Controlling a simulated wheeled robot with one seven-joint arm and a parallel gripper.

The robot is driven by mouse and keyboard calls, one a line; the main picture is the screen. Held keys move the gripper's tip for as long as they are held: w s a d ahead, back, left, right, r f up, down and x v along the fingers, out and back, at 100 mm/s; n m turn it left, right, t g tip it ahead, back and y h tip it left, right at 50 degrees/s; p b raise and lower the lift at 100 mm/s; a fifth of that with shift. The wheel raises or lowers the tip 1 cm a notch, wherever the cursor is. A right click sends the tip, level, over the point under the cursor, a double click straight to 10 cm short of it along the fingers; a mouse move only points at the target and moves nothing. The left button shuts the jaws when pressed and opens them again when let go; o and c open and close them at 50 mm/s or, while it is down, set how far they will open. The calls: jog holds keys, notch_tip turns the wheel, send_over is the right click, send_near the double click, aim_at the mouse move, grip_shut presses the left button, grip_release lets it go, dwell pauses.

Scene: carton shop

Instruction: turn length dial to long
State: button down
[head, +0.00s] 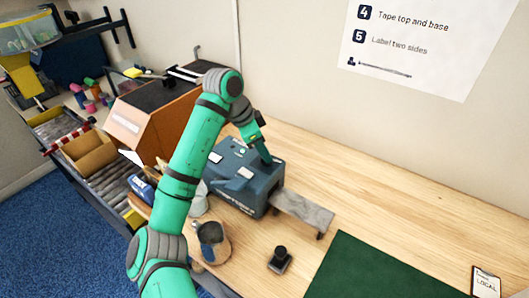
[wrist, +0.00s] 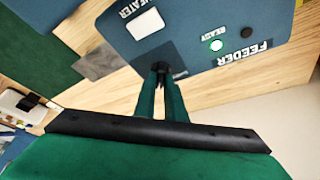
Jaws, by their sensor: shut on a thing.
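The blue tape feeder machine (head: 243,180) stands on the wooden bench in the head view. Its panel (wrist: 195,45) fills the top of the wrist view, with "HEATER" and "FEEDER" labels, a white button and a lit ready lamp. My gripper (wrist: 160,75) is shut on a small dark dial (wrist: 161,68) at the panel's edge. The fingers hide most of the dial, so its setting cannot be read. In the head view my gripper (head: 265,157) reaches down to the right side of the machine's top.
A grey metal outfeed plate (head: 302,211) sticks out right of the machine. A metal cup (head: 212,243), a black stamp-like object (head: 280,260) and a green mat (head: 375,270) lie in front. An open carton (head: 90,152) sits on the roller conveyor at left.

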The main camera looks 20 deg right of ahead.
jog(key=shift+m, duration=0.6)
jog(key=shift+g, duration=0.3)
jog(key=c, duration=1.8)
grip_release()
jog(key=shift+r, duration=0.15)
jog(key=v, duration=1)
jog(key=shift+w+a+r, duration=0.1)
jog(key=shift+a+r, duration=0.05)
jog(key=shift+r, duration=0.1)
